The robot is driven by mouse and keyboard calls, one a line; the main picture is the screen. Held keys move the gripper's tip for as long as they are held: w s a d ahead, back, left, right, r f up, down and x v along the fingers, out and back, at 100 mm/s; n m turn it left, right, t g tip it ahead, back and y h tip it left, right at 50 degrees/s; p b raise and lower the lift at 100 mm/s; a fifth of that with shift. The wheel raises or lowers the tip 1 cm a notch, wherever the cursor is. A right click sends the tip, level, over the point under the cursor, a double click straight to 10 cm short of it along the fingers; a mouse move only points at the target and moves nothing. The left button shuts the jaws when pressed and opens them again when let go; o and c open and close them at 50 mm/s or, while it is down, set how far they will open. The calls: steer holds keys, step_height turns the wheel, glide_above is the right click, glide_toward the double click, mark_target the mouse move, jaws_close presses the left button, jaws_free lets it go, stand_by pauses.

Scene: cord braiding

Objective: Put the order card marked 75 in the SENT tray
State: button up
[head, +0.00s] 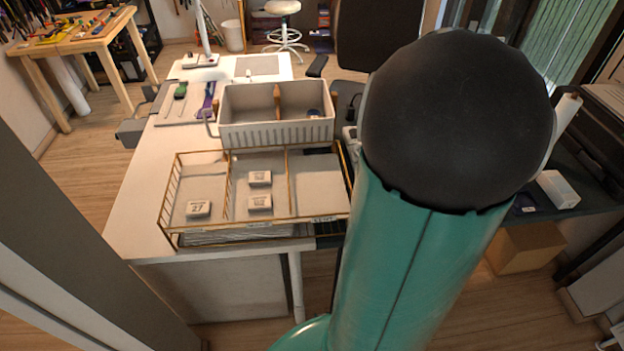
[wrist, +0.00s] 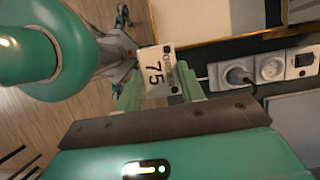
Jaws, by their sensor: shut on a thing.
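The order card marked 75 (wrist: 157,70) is white with dark print and shows in the wrist view. My gripper (wrist: 160,88) is shut on it, with the card between the fingertips. In the head view my arm hides the gripper and this card. A brass wire tray (head: 168,207) with three compartments sits at the front of the white desk. Its right compartment (head: 318,186) looks empty where it shows, and a small label (head: 323,219) is on its front edge, too small to read surely.
A card marked 27 (head: 198,208) lies in the left compartment. Two cards (head: 260,178) lie in the middle one. A ribbed cream bin (head: 275,133) stands behind the tray. In the wrist view, a socket strip with a plug (wrist: 238,76) is right of the card.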

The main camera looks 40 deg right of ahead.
steer(key=w+a+f, duration=0.2)
steer(key=w+f, duration=0.2)
steer(key=w, duration=0.3)
glide_above(317, 193)
steer(key=s+d, duration=0.1)
step_height(317, 193, down, 6)
steer(key=shift+d+r, duration=0.15)
steer(key=shift+r, duration=0.1)
steer(key=shift+w+f, duration=0.1)
steer(key=shift+f, duration=1.55)
steer(key=shift+f, duration=0.15)
steer(key=o, duration=1)
